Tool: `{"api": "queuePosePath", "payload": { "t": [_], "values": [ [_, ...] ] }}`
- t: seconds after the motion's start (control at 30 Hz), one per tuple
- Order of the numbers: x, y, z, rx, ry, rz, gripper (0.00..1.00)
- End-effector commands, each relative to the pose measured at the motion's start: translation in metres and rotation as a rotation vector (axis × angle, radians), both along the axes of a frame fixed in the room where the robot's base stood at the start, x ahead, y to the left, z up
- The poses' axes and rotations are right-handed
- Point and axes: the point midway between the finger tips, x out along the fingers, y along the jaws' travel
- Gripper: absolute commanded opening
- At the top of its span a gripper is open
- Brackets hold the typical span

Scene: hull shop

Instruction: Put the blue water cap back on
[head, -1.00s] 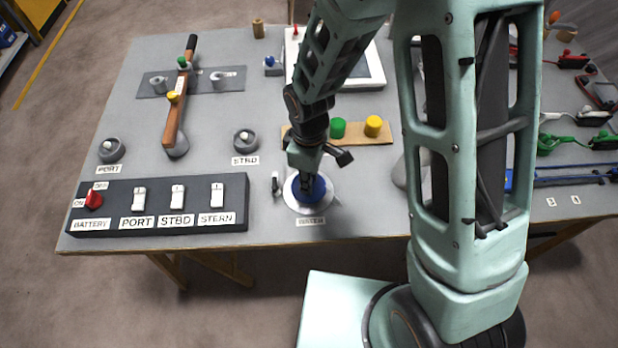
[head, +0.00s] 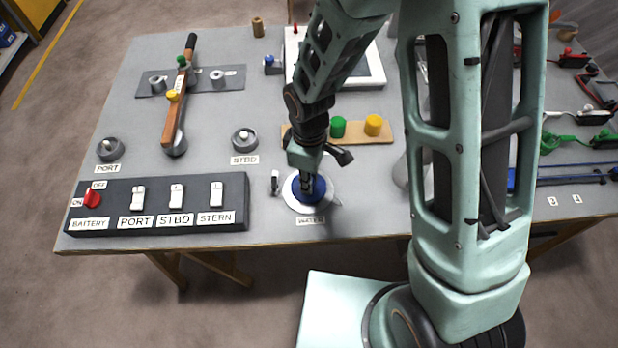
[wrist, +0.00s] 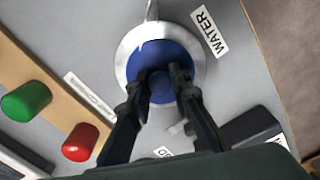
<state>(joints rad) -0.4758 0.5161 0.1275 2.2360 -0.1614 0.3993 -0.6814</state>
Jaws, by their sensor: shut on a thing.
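The blue water cap (head: 319,189) sits at the round pale fitting (head: 324,205), above the WATER label (head: 311,221) at the table's front edge. In the wrist view the blue cap (wrist: 183,62) lies within the silver ring (wrist: 122,66). My gripper (head: 305,189) points down over the cap. In the wrist view my gripper (wrist: 161,84) has its two fingers on either side of the cap's raised middle grip, shut on it. The fingers hide part of the cap. I cannot tell how deeply it is seated.
A black switch panel (head: 258,208) stands left of the fitting. Behind it is a wooden strip (head: 354,138) with a green cap (head: 338,127) and a yellow cap (head: 373,125); the wrist view also shows a red cap (wrist: 80,142). A small upright lever (head: 275,181) stands close left.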

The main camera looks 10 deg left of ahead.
Motion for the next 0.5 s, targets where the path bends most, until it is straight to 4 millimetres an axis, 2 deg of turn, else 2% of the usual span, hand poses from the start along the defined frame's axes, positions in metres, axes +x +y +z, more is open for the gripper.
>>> {"api": "queuePosePath", "payload": {
  "t": [0.3, 0.33, 0.5],
  "values": [
    [0.0000, 0.0001, 0.0001, 0.000, 0.000, 0.000, 0.00],
    [0.0000, 0.0001, 0.0001, 0.000, 0.000, 0.000, 0.20],
    [-0.0001, 0.0001, 0.0001, 0.000, 0.000, 0.000, 0.39]
  ]
}}
